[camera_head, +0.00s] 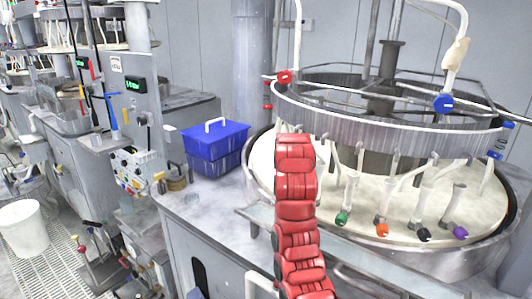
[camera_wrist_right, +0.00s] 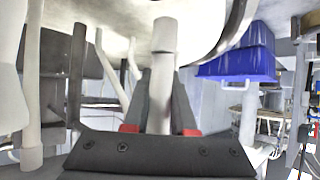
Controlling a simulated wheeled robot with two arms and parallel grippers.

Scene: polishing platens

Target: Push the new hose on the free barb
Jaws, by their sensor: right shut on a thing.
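My right gripper (camera_wrist_right: 164,85) is shut on a pale whitish hose (camera_wrist_right: 162,65), which stands between the two dark fingers in the right wrist view. The hose's wider end lies past the fingertips, close to a pale surface at the top of that view. I cannot tell whether it touches. In the head view a red arm of mine covers the middle, and its gripper is hidden. I cannot make out the free barb. My left gripper is not in view.
A metal ring (camera_head: 390,128) with red (camera_head: 285,77) and blue (camera_head: 445,103) fittings stands over the round pale platen (camera_head: 400,210). A blue lidded box (camera_head: 213,150) sits on the bench to the left; it also shows inverted in the wrist view (camera_wrist_right: 240,62).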

